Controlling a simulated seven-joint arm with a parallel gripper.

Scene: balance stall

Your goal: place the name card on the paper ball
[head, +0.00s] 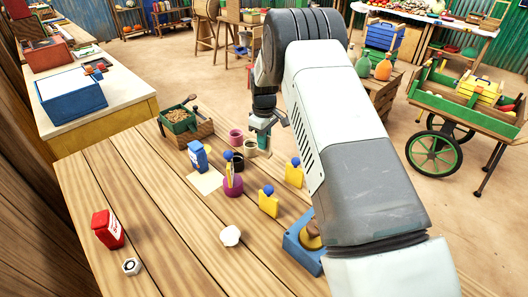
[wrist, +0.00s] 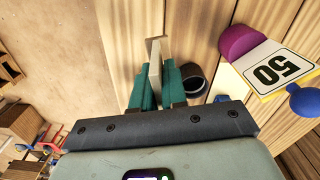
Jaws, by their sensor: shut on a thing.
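My gripper (head: 262,137) is over the far end of the wooden table. In the wrist view its teal fingers (wrist: 156,78) are shut on a thin, pale, folded piece that looks like the name card (wrist: 155,52). The card sticks out past the fingertips, beside a dark cup (wrist: 194,82). Its lower part is hidden between the fingers, and no writing on it can be read. The paper ball (head: 230,236), a white crumpled lump, lies on the near middle of the table, well apart from my gripper. It is not in the wrist view.
A purple holder (head: 233,186) with a yellow-edged "50" card (wrist: 276,70) stands between the gripper and the paper ball. Yellow cards with blue balls (head: 269,204) stand to its right. A blue box (head: 198,156), red box (head: 107,229) and nut (head: 132,266) are left.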

